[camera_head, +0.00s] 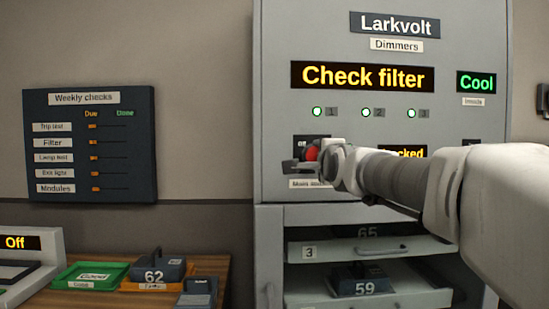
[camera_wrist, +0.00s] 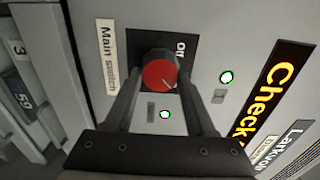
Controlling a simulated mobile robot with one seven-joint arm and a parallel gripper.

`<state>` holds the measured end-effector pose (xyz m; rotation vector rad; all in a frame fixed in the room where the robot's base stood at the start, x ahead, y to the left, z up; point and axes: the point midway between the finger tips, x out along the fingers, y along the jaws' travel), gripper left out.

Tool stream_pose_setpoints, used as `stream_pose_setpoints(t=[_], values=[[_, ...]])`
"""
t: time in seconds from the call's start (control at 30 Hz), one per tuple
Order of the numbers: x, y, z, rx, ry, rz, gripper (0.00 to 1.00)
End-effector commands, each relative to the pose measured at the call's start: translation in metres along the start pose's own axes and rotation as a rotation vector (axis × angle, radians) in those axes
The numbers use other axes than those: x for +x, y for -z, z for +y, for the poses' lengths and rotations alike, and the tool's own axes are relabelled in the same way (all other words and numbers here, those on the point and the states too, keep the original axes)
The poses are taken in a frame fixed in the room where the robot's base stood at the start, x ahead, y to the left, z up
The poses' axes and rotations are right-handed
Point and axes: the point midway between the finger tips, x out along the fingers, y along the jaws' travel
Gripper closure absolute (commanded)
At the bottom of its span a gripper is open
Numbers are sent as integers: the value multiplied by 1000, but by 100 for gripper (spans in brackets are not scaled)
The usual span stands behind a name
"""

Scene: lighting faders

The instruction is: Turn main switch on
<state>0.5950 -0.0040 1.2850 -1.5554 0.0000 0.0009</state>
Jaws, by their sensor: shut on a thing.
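The main switch is a red round knob (camera_wrist: 158,74) on a dark plate, with a "Main switch" label (camera_wrist: 107,57) beside it. An "Off" mark (camera_wrist: 181,47) shows at the plate's upper right in the wrist view. A thin pale line on the knob face appears to point to the lower right there. My gripper (camera_wrist: 160,82) is shut on the knob, one finger on each side. In the head view the red knob (camera_head: 312,153) shows beside my gripper (camera_head: 318,158), which hides much of the plate; any "On" mark is hidden.
The Larkvolt cabinet (camera_head: 290,40) shows "Check filter" (camera_head: 363,76), "Cool" (camera_head: 477,83) and three lit green lamps. A display ending in "cked" (camera_head: 408,153) is partly hidden by my arm. Below are open drawers (camera_head: 365,250). A bench with trays (camera_head: 90,275) stands left.

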Motion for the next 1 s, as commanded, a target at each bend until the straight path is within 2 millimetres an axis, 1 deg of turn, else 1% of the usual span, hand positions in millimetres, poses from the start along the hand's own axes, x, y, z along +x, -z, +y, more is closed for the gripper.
stream_pose_setpoints(t=[0.13, 0.17, 0.3, 0.33, 0.6, 0.73, 0.87, 1.0], values=[[0, -1, 0, 3, 1, -1, 100], [0, -1, 0, 2, 1, -1, 41], [0, 0, 0, 1, 1, -1, 16], [0, 0, 0, 1, 1, -1, 15], [0, 0, 0, 0, 1, 0, 15], [-7, 2, -2, 1, 1, 2, 15], [-24, 2, -3, 3, 1, 2, 15], [-50, 1, -3, 1, 2, 2, 15]])
